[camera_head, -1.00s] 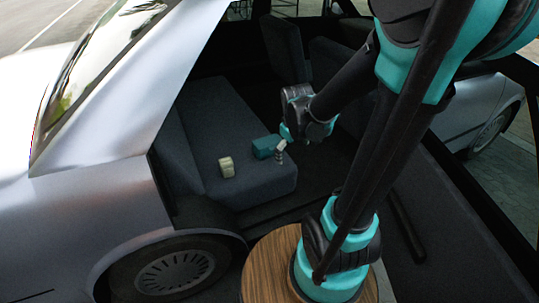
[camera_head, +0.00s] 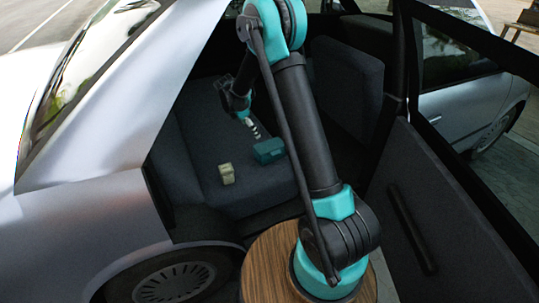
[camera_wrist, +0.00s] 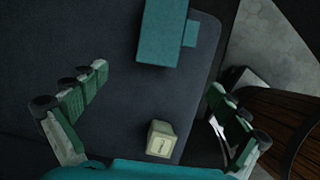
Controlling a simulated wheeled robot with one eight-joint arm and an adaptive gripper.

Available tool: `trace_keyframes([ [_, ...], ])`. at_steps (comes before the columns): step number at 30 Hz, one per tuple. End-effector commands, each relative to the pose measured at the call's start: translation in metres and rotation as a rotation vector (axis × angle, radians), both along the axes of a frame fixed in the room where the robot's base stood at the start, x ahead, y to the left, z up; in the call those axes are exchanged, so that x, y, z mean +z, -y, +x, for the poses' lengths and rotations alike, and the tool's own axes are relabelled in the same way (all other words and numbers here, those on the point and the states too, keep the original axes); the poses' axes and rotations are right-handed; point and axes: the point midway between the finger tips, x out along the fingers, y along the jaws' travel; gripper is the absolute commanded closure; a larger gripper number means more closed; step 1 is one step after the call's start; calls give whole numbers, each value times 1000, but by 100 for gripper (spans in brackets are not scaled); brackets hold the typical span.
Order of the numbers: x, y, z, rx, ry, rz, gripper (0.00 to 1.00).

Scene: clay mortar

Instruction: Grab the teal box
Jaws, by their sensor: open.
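The teal box (camera_head: 269,150) lies on the dark car seat, toward the seat's right edge in the head view. In the wrist view the teal box (camera_wrist: 163,32) is at the top centre, cut by the frame's upper edge, with a smaller teal part on its right side. My gripper (camera_head: 255,130) is just behind and left of the box in the head view. The box appears above the fingertip line, apart from both fingers.
A small cream block (camera_head: 227,173) sits on the seat (camera_head: 205,120) left of the box. It also shows in the wrist view (camera_wrist: 161,140), low between the fingers. The car's door frame (camera_head: 400,110) and front pillar border the opening.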

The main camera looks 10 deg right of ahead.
Motion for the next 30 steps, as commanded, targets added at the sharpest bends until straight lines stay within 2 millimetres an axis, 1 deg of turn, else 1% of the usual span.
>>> trace_keyframes([
  [2,-7,-2,3,18,-7,-7,1],
  [5,-19,3,6,21,-9,-9,1],
  [18,-96,32,18,20,-8,-8,1],
  [22,-110,38,20,20,-8,-8,1],
  [30,-124,42,21,20,-8,-8,1],
])
